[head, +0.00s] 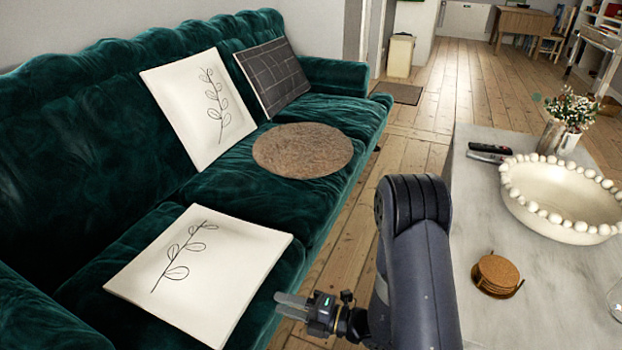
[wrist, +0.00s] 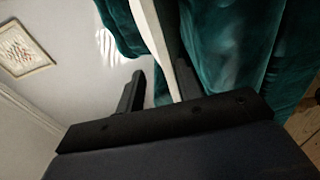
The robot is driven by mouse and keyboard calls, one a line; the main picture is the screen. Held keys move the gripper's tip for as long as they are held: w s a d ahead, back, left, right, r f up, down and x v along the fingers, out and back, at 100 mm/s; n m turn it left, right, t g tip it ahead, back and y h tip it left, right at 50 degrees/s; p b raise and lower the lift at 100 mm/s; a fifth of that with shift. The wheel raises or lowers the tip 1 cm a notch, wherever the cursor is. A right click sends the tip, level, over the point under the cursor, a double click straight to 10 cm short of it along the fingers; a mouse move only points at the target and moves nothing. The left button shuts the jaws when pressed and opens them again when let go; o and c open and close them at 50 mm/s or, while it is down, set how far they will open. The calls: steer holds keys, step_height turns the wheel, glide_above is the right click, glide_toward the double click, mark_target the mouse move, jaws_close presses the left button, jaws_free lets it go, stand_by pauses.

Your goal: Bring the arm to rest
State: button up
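My gripper (head: 291,306) is at the lower middle of the head view, in front of the green sofa and left of the coffee table. Its two fingers point left and stand apart with a gap. In the wrist view the fingers (wrist: 158,88) also show spread, with nothing clearly held. A pale cushion's edge (wrist: 153,28) shows beyond them, and I cannot tell its exact distance. My dark arm is bent, its elbow high and its forearm running to the bottom of the head view.
The green sofa (head: 100,120) fills the left. A white leaf-print cushion (head: 205,265) lies on its near seat. A round brown cushion (head: 303,150) lies farther back. The marble table (head: 545,290) at right holds a beaded bowl (head: 560,205) and cork coasters (head: 497,272). Floorboards lie between.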

mark_target(252, 294)
steer(key=b+x, duration=0.2)
steer(key=x, duration=0.7)
steer(key=shift+a, duration=0.25)
steer(key=shift+w+f+b, duration=0.1)
steer(key=shift+f+b, duration=0.15)
steer(key=shift+b, duration=0.05)
steer(key=shift+r, duration=0.25)
